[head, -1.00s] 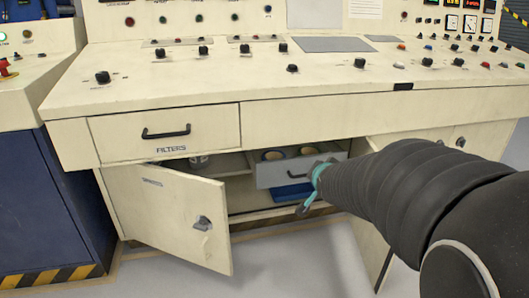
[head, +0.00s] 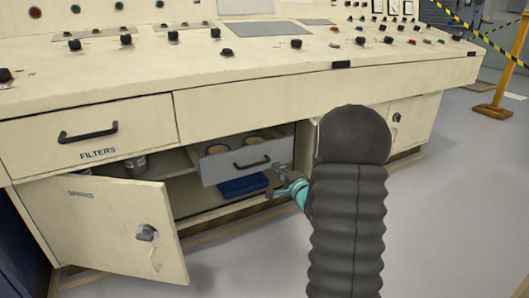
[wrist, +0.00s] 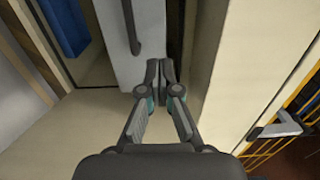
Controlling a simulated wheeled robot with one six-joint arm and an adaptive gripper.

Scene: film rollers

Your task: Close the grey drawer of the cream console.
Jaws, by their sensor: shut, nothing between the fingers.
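The grey drawer (head: 212,172) stands pulled out inside the open cabinet of the cream console (head: 255,108). Two round items show inside it. Its dark bar handle (head: 252,163) is on the front, and it also shows in the wrist view (wrist: 131,25). My gripper (head: 277,182) is shut and empty at the right end of the drawer front. In the wrist view the fingertips (wrist: 160,72) are together beside the drawer's front panel (wrist: 112,42), right of the handle. I cannot tell whether they touch it.
The cabinet door marked SPARES (head: 110,225) stands open on the left. A blue item (head: 243,186) lies below the drawer. A cream panel (wrist: 240,60) stands close right of my gripper in the wrist view. The FILTERS drawer (head: 90,133) is shut. The floor in front is clear.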

